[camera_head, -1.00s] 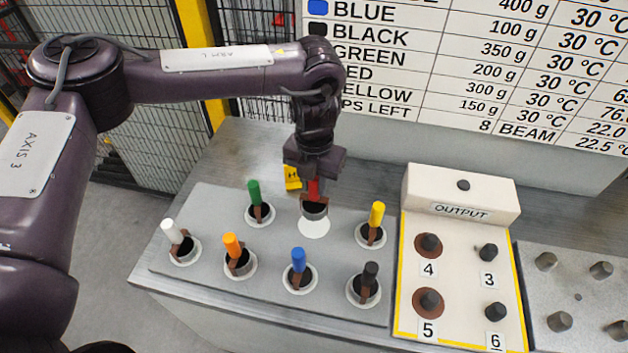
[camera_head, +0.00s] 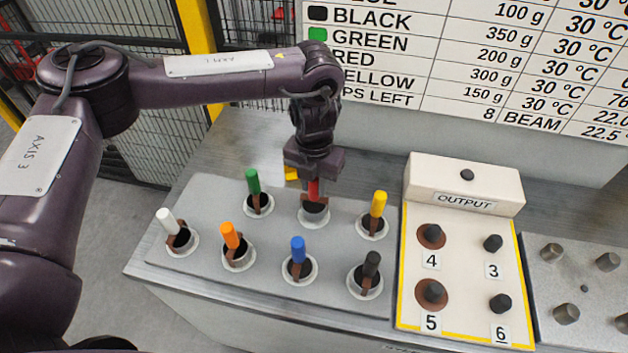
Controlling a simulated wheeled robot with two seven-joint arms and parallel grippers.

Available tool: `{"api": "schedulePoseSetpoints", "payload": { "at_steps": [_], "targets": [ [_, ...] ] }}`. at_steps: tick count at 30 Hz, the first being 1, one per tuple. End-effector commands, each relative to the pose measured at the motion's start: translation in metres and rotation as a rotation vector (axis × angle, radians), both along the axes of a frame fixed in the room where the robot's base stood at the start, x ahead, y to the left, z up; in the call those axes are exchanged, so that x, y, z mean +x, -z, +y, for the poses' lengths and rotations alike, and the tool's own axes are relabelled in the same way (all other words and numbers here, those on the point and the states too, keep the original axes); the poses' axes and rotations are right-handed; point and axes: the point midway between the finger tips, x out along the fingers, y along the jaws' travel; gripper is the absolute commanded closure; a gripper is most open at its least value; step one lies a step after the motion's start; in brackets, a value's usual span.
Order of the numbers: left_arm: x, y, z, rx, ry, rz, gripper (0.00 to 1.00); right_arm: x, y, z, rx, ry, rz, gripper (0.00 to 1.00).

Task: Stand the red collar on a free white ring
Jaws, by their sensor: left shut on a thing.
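The red collar (camera_head: 314,204) is a dark cup with a red upright handle, in the middle of the back row on the grey plate. My left gripper (camera_head: 314,180) is shut on its red handle from above. The collar is upright over a white ring (camera_head: 314,220), whose front edge shows beneath it. It looks down on the ring or very close to it; I cannot tell if it touches. My right gripper is not in view.
Collars with green (camera_head: 254,182), yellow (camera_head: 378,205), white (camera_head: 168,222), orange (camera_head: 231,236), blue (camera_head: 298,250) and black (camera_head: 371,265) handles stand on rings around it. The OUTPUT panel (camera_head: 462,225) with numbered pegs is to the right. A wall chart (camera_head: 470,60) hangs behind.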

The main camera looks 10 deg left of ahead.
Motion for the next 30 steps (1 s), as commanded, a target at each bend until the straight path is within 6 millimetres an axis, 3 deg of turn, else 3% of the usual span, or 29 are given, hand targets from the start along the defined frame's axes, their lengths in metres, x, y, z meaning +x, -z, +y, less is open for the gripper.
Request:
{"api": "schedulePoseSetpoints", "payload": {
  "at_steps": [30],
  "targets": [
    [0.000, 0.015, 0.000, -0.001, -0.001, -0.002, 1.00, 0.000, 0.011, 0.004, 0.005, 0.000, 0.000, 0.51]
  ]
}}
